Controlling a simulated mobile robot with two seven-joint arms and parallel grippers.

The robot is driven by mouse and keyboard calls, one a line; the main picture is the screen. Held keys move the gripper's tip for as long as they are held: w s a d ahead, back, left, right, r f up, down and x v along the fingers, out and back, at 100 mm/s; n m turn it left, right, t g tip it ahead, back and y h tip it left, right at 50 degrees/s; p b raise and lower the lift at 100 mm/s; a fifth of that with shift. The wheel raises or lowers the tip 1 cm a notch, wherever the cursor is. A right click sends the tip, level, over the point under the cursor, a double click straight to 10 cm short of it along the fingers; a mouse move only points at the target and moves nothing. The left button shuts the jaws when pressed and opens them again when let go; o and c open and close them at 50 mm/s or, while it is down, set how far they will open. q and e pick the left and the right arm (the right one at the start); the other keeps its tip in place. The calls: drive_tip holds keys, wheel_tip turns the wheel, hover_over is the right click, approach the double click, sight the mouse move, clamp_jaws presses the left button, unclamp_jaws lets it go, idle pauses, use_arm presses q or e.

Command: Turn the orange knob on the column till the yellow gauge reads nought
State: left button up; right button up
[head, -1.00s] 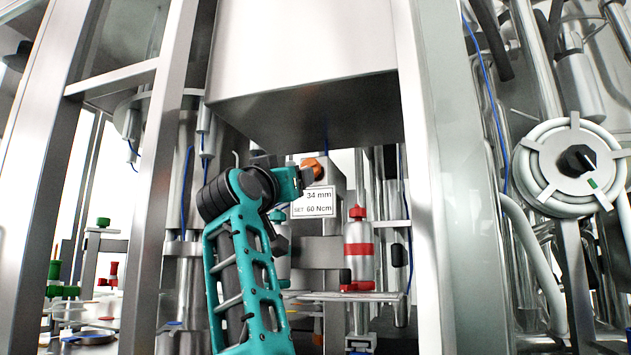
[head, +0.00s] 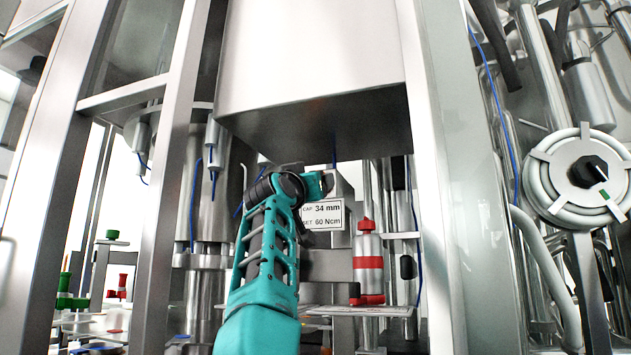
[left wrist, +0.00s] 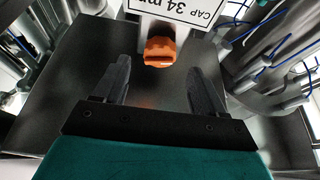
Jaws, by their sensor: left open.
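The orange knob (left wrist: 160,50) shows in the left wrist view, on the column just below the white sign (left wrist: 185,10). In the head view the knob is hidden behind my arm, and the sign (head: 322,214) reads "CAP 34 mm" and "SET 60 Ncm". My left gripper (left wrist: 157,75) is open. Its two dark fingers point toward the knob, one on each side of it, and the knob appears a little beyond the fingertips, apart from them. In the head view my left gripper (head: 318,185) is beside the sign's top edge. I cannot make out the yellow gauge. My right gripper is not in view.
Steel frame posts (head: 433,180) stand on both sides of the opening, and a large metal housing (head: 315,60) hangs above my arm. A red-banded cylinder (head: 368,262) stands right of the sign.

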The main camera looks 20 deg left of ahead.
use_arm(q)
drive_tip(key=p+x, duration=0.2)
drive_tip(key=x, duration=0.2)
drive_tip(key=shift+r, duration=0.1)
drive_tip(key=shift+c, duration=0.2)
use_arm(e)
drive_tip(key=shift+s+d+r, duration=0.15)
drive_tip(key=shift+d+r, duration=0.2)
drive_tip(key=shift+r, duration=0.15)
use_arm(q)
drive_tip(key=c, duration=1)
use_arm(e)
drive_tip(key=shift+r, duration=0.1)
